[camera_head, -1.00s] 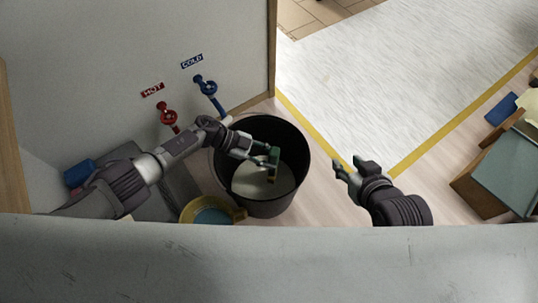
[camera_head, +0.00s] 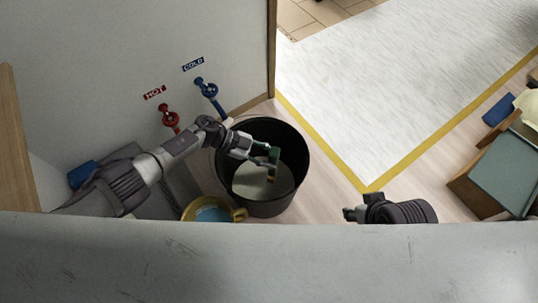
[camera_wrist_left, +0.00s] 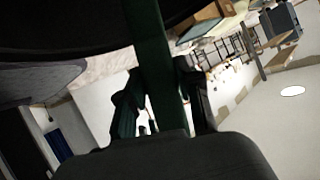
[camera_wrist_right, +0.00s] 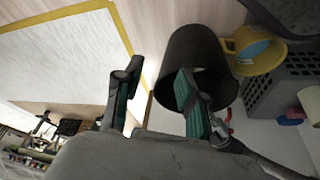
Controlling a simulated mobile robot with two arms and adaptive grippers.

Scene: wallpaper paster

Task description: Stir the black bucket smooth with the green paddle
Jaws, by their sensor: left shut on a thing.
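The black bucket (camera_head: 296,185) stands on the floor by the wall, with pale grey paste (camera_head: 250,182) inside. My left gripper (camera_head: 262,153) reaches over the bucket and is shut on the green paddle (camera_head: 274,156), whose lower end is inside the bucket at the paste. I cannot tell how deep it goes. In the left wrist view the paddle's dark green shaft (camera_wrist_left: 155,60) stands between the fingers. My right gripper (camera_head: 350,214) is right of the bucket, apart from it. In the right wrist view its fingers (camera_wrist_right: 155,95) are spread and empty, with the bucket (camera_wrist_right: 180,50) beyond.
A yellow bucket (camera_head: 240,215) with bluish water stands against the black bucket's lower left. Red hot (camera_head: 168,115) and blue cold (camera_head: 208,90) taps are on the wall behind. A grey crate (camera_wrist_right: 290,78) is nearby. A pale sheet (camera_head: 400,80) with yellow edging covers the floor at right.

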